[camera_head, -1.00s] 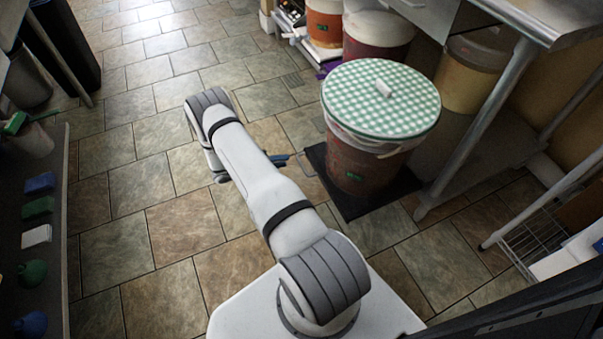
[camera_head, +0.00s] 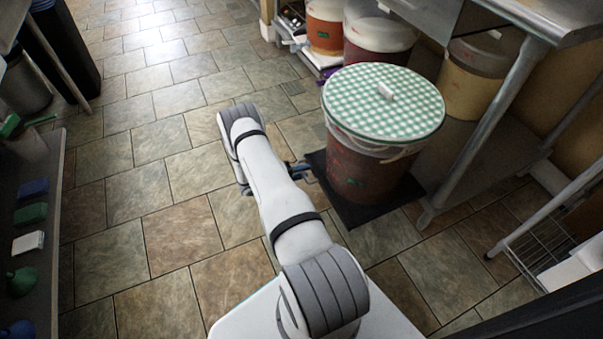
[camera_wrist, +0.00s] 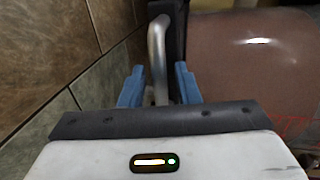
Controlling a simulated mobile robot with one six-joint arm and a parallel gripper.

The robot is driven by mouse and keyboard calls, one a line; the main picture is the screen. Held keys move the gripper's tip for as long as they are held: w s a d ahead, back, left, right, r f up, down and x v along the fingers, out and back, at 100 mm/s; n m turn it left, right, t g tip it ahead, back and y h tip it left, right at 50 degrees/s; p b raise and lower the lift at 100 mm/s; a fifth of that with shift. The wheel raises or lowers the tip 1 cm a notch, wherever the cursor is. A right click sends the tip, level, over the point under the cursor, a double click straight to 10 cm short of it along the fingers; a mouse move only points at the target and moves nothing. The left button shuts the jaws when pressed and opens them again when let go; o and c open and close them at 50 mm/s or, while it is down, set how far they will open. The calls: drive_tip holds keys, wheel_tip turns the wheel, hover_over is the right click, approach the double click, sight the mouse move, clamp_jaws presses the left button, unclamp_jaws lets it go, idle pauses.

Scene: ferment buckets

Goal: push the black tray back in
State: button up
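The black tray (camera_head: 352,211) lies on the tiled floor, sticking out from under the steel table. A brown bucket (camera_head: 365,170) with a green-and-white checked lid (camera_head: 384,102) stands on it; the bucket also fills the right of the wrist view (camera_wrist: 255,65). In the wrist view, a silver bar handle (camera_wrist: 157,52) rises at the tray's dark edge (camera_wrist: 178,22). My gripper (camera_wrist: 160,84) is open, with one blue finger on each side of the handle and gaps showing. In the head view my gripper (camera_head: 301,170) is low beside the tray's left edge.
The steel table's leg (camera_head: 480,140) stands just right of the tray. More buckets (camera_head: 378,38) stand behind, and a tan one (camera_head: 472,75) is under the table. A wire rack (camera_head: 540,245) is at the right. The floor (camera_head: 150,150) left of my arm is clear.

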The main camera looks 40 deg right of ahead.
drive_tip(key=shift+c, duration=0.6)
clamp_jaws()
